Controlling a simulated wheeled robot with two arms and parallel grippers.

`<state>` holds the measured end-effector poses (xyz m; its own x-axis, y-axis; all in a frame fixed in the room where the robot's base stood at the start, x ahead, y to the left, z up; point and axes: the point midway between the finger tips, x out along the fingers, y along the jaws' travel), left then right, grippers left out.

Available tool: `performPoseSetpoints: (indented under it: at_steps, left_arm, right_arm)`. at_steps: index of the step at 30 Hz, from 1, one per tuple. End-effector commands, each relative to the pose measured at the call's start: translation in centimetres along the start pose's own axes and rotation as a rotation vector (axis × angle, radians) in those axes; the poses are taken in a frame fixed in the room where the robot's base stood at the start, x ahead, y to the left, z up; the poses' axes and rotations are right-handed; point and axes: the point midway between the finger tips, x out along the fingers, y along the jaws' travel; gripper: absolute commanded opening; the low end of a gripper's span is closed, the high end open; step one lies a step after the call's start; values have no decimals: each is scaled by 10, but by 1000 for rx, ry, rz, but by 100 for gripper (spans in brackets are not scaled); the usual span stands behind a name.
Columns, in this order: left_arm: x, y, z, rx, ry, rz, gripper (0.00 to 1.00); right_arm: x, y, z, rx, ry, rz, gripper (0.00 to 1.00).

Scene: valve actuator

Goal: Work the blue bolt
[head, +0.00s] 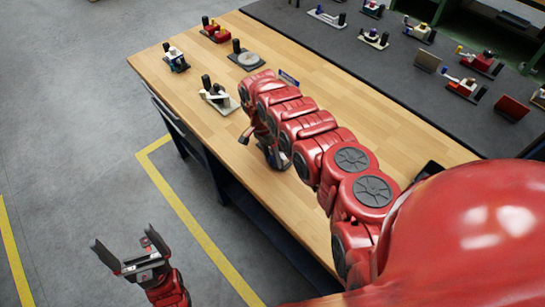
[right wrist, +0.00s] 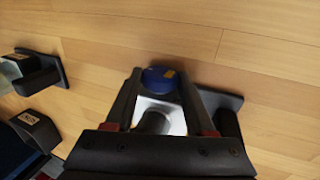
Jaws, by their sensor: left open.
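The blue bolt (right wrist: 161,78) shows as a round dark-blue cap with a small orange mark, above a pale silver part (right wrist: 158,113) on a dark base. My right gripper (right wrist: 160,84) has its fingers apart, one on each side of the cap. I cannot tell whether they touch it. In the head view my right gripper (head: 266,143) is low over the table's near edge, partly hidden by my red arm, and the bolt cannot be made out there. My left gripper (head: 120,256) is open and empty above the floor, away from the table.
Several small fixtures stand on the wooden table (head: 330,88), including a silver one (head: 219,99), a grey disc (head: 247,59) and a red one (head: 215,31). A dark mat (head: 340,45) behind bears more parts. The grey floor left of the table is clear.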

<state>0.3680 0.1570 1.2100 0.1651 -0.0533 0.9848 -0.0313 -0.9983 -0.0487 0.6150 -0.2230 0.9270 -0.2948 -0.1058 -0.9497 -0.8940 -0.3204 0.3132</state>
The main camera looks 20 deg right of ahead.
Motion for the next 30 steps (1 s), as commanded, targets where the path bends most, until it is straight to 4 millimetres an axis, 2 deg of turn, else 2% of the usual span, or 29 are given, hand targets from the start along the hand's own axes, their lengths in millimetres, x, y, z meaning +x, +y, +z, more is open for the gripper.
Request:
performPoseSetpoints:
  at_steps: [1,6,8,9,17,30]
  left_arm:
    - [0,0,0,0,0,0,100]
    - [0,0,0,0,0,0,100]
    - [0,0,0,0,0,0,100]
    - [0,0,0,0,0,0,100]
    - [10,0,-2,0,0,0,100]
    - [62,-3,-10,0,0,0,100]
  right_arm:
    - [0,0,0,0,0,-1,44]
    - [0,0,0,0,0,-1,13]
    - [0,0,0,0,0,-1,2]
    - [0,0,0,0,0,-1,0]
    - [-2,3,0,0,-1,-10,0]
    - [-6,7,1,0,-2,-151,0]
